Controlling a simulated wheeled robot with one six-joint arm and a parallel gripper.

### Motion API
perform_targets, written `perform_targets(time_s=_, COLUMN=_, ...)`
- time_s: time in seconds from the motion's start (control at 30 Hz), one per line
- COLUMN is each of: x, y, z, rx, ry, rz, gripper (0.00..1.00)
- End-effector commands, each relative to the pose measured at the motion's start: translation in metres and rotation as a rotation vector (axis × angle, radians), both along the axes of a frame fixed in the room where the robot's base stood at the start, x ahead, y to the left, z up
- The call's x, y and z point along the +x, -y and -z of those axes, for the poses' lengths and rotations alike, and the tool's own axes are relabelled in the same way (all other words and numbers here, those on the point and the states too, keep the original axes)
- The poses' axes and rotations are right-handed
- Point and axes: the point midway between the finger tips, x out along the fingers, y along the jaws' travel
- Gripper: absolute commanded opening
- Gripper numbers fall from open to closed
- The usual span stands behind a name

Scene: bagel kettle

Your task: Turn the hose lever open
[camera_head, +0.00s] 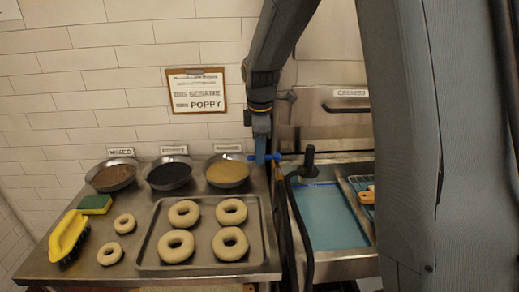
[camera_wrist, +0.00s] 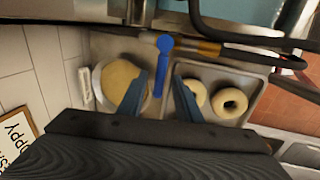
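The blue hose lever (camera_wrist: 162,66) shows in the wrist view as a short bar with a round knob, beside a brass fitting (camera_wrist: 200,47) on a dark hose (camera_wrist: 278,60). In the head view the lever (camera_head: 278,157) is small, beside the right end of the seed bowls. My gripper (camera_wrist: 159,80) is open, its two blue fingers apart. The lever's near end appears between them in the picture; I cannot tell whether either finger touches it. In the head view my gripper (camera_head: 261,153) points down at the lever and partly hides it.
A tray (camera_head: 205,267) with several bagels, three bowls (camera_head: 168,173), a yellow brush (camera_head: 67,236) and a sponge (camera_head: 96,203) are on the left counter. A blue water basin (camera_head: 332,222) is at right. A wall sign (camera_head: 196,91) hangs behind.

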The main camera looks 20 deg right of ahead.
Motion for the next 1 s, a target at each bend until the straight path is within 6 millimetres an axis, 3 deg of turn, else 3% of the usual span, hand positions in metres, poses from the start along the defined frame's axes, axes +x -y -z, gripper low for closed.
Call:
perform_targets(time_s=0.33, x=0.001, y=0.000, z=0.004, rx=0.000, ry=0.000, rz=0.000, gripper=0.30)
perform_targets(time_s=0.5, x=0.001, y=0.000, z=0.004, rx=0.000, ry=0.000, rz=0.000, gripper=0.01)
perform_targets(time_s=0.53, x=0.001, y=0.000, z=0.004, rx=0.000, ry=0.000, rz=0.000, gripper=0.00)
perform_targets(time_s=1.0, x=0.010, y=-0.009, z=0.004, rx=0.000, ry=0.000, rz=-0.064, gripper=0.00)
